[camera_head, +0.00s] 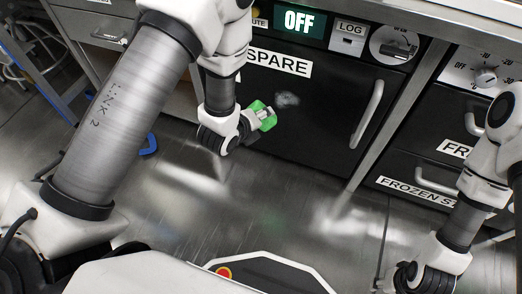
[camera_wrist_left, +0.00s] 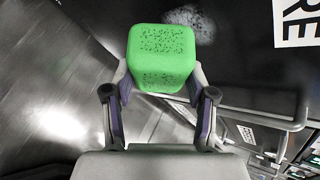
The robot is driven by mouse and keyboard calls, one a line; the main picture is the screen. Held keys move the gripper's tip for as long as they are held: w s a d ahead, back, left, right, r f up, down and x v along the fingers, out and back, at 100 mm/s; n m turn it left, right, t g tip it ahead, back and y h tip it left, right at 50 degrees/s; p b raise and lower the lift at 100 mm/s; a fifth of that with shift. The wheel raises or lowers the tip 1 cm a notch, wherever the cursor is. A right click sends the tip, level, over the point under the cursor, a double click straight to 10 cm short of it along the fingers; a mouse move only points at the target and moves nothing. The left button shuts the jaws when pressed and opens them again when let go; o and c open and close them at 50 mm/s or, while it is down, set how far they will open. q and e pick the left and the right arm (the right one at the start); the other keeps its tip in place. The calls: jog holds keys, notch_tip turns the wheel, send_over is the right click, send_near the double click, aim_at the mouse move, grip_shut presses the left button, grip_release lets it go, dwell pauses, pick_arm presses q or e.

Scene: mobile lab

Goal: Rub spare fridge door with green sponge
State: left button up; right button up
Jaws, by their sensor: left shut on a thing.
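The spare fridge door (camera_head: 325,110) is a black panel with a SPARE label and a vertical grey handle (camera_head: 367,114) on its right. A pale smudge (camera_head: 287,99) marks the door, and it also shows in the left wrist view (camera_wrist_left: 188,22). My left gripper (camera_head: 256,119) is shut on the green sponge (camera_head: 266,114), just left of and below the smudge in the head view. In the left wrist view the sponge (camera_wrist_left: 160,55) sits between the two fingers. I cannot tell whether it touches the door. My right gripper (camera_head: 400,280) is low at the right, its fingers partly cut off.
A panel with an OFF display (camera_head: 299,21), a LOG label and a dial (camera_head: 393,46) is above the door. Freezer drawers (camera_head: 420,170) with handles stand to the right. The shiny floor (camera_head: 270,200) below the door is clear.

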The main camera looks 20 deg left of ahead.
aim_at(262, 128)
pick_arm(q)
jog(key=f+m+h+b, duration=0.1)
jog(key=b, duration=0.1)
jog(key=f+m+t+h+b, duration=0.1)
jog(key=f+m, duration=0.1)
jog(key=w+f+m+h+b, duration=0.1)
jog(key=f+b, duration=0.1)
jog(key=shift+d+f+t+h+b, duration=0.15)
jog(key=shift+f+t+h+b, duration=0.15)
jog(key=shift+h, duration=0.1)
jog(key=shift+r+m, duration=0.2)
jog(key=shift+m, duration=0.2)
jog(key=shift+w+d+r+h, duration=0.1)
jog(key=shift+w+r+h, duration=0.1)
jog(key=shift+h, duration=0.1)
jog(key=shift+w, duration=0.4)
jog(key=shift+w+d, duration=0.1)
jog(key=shift+w, duration=2.25)
pick_arm(e)
notch_tip(262, 128, down, 9)
pick_arm(q)
jog(key=shift+w, duration=0.95)
pick_arm(e)
jog(key=shift+f, duration=0.15)
pick_arm(q)
jog(key=shift+d, duration=0.15)
